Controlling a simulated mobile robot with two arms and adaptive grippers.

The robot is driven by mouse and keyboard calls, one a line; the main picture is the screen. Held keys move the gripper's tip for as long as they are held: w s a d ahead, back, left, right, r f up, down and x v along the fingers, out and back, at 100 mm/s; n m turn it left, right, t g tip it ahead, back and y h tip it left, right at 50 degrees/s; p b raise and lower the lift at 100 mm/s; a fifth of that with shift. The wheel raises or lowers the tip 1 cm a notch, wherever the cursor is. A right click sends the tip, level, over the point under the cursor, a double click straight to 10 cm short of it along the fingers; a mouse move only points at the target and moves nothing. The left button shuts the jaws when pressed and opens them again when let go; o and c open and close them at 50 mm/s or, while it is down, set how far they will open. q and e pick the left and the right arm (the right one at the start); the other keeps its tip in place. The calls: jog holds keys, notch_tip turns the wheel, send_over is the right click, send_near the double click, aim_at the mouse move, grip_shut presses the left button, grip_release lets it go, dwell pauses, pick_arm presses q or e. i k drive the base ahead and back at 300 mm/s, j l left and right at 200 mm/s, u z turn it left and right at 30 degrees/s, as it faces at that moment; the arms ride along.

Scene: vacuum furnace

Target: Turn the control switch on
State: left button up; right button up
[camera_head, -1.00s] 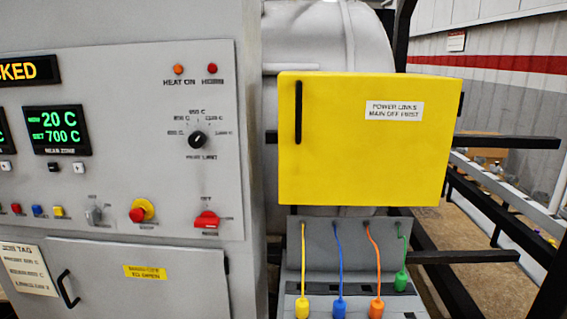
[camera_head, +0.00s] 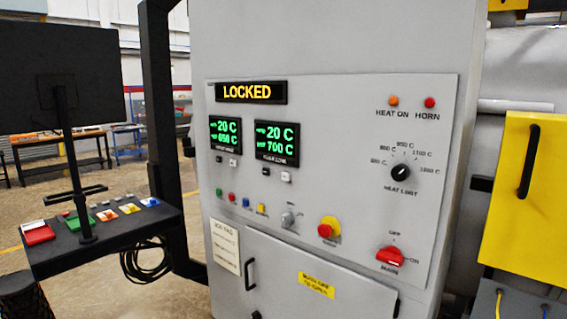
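The furnace control panel (camera_head: 352,150) fills the middle of the head view. A small grey rotary switch (camera_head: 288,218) sits low on it, between the coloured push buttons and the red emergency button; its label is too blurred to read. A larger red switch (camera_head: 390,257) at the lower right is labelled MAIN, with OFF above and ON to its right; its handle lies roughly sideways. The display (camera_head: 251,92) reads LOCKED. Neither of my grippers is in view.
A red emergency button on a yellow collar (camera_head: 328,229) is right of the grey switch. A closed door with a black handle (camera_head: 249,274) is below. A monitor (camera_head: 62,75) and a black shelf with coloured buttons (camera_head: 103,232) stand left; a yellow cover (camera_head: 530,200) is right.

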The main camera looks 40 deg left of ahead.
aim_at(287, 218)
jog(key=u, duration=0.8)
